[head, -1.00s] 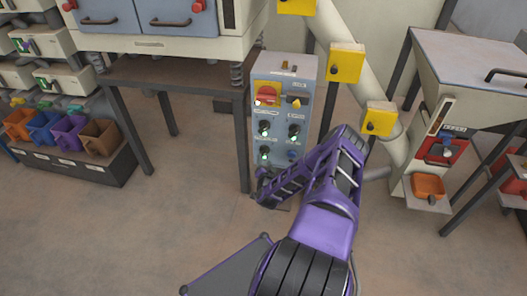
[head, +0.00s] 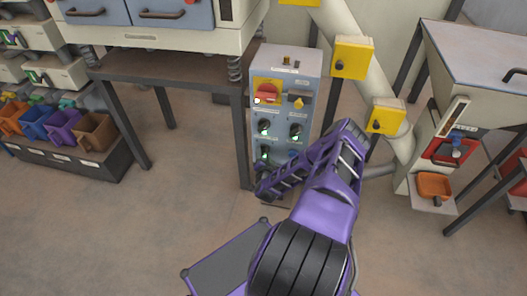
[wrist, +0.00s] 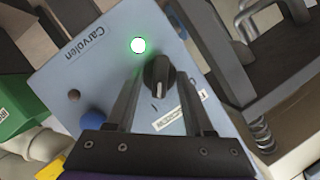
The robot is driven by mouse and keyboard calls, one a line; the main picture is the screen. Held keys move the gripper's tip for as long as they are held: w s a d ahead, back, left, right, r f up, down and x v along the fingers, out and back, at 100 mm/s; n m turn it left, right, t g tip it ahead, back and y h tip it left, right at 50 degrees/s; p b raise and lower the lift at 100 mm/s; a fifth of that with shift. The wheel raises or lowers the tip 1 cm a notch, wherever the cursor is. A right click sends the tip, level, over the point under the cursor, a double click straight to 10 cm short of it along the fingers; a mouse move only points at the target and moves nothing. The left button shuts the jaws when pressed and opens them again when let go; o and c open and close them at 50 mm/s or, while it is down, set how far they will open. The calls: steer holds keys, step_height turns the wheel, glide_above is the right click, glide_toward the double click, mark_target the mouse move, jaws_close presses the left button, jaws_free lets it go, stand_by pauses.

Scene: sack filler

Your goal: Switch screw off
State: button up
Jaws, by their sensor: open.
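The grey-blue control panel (head: 281,112) stands in the middle of the head view, with a red rotary switch (head: 267,93) and several black knobs with green lights. In the wrist view, a black knob (wrist: 158,77) sits beside a lit green lamp (wrist: 138,45). A white label (wrist: 180,110) lies by the knob, too small to read. My gripper (wrist: 160,88) is open, with one finger on each side of this knob; whether they touch it I cannot tell. In the head view my gripper (head: 263,180) is low at the panel's front and hides its lower part.
A blue button (wrist: 93,122) is near my left finger in the wrist view. A table (head: 165,70) with dark legs stands left of the panel. Yellow boxes (head: 352,57) and a pale pipe (head: 400,145) stand to its right.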

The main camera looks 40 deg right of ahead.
steer(key=shift+w, duration=0.1)
steer(key=shift+c, duration=0.3)
jaws_close()
stand_by(0.4)
steer(key=shift+w+a+r+n+g+p, duration=0.1)
steer(key=shift+n+g+p, duration=0.25)
steer(key=shift+n, duration=0.2)
steer(key=shift+w+r+n+g+p, duration=0.1)
steer(key=shift+n+g+p, duration=0.2)
steer(key=shift+n, duration=0.25)
steer(key=shift+w+a+f+n+g+h+b, duration=0.1)
steer(key=shift+n+g+h+b, duration=0.1)
steer(key=shift+n+g+h, duration=0.9)
steer(key=shift+w+a+n+g+h+b, duration=0.1)
steer(key=shift+n+g+h+b, duration=0.3)
steer(key=shift+n, duration=1.35)
steer(key=shift+f+n+g+h+b, duration=0.1)
steer(key=shift+n+g+h, duration=0.7)
steer(key=shift+n, duration=0.65)
